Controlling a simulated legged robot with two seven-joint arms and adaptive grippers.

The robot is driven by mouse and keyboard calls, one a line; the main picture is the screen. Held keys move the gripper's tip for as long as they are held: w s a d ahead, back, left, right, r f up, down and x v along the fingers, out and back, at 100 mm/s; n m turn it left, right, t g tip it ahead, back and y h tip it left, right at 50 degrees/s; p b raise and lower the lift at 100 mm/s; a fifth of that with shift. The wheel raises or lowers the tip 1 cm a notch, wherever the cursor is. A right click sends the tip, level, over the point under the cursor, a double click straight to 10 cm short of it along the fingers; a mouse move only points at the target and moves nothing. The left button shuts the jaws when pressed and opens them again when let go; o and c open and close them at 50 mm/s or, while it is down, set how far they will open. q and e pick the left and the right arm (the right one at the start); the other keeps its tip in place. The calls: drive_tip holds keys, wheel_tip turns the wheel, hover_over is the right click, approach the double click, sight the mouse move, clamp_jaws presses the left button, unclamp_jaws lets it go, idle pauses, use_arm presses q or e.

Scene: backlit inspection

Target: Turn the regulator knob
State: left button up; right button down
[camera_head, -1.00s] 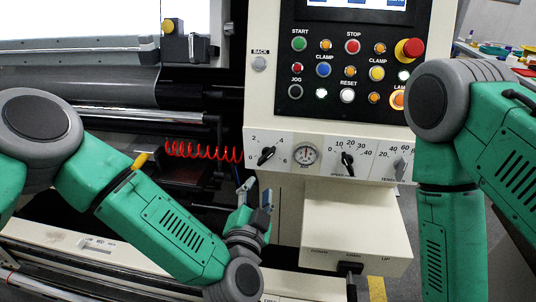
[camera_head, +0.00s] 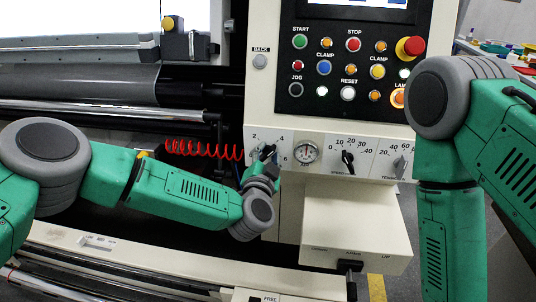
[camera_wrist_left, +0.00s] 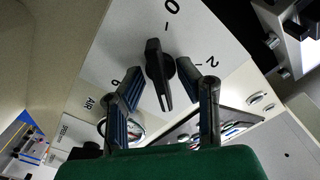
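The black regulator knob (camera_wrist_left: 157,74) has a pointer shape and sits on a white panel with a numbered dial. In the left wrist view it stands between the two fingers of my open left gripper (camera_wrist_left: 168,84), with gaps on both sides. Its pointed grip reaches toward the gripper. In the head view my left gripper (camera_head: 264,160) is at the panel, just left of the round gauge (camera_head: 305,152), and mostly hides this knob. My right gripper is out of the picture.
Another black knob (camera_head: 347,160) and a grey knob (camera_head: 400,164) are right of the gauge. The button panel (camera_head: 350,60) is above. A white box (camera_head: 357,225) juts out below. A red coiled hose (camera_head: 203,150) hangs at left.

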use_arm(q)
clamp_jaws()
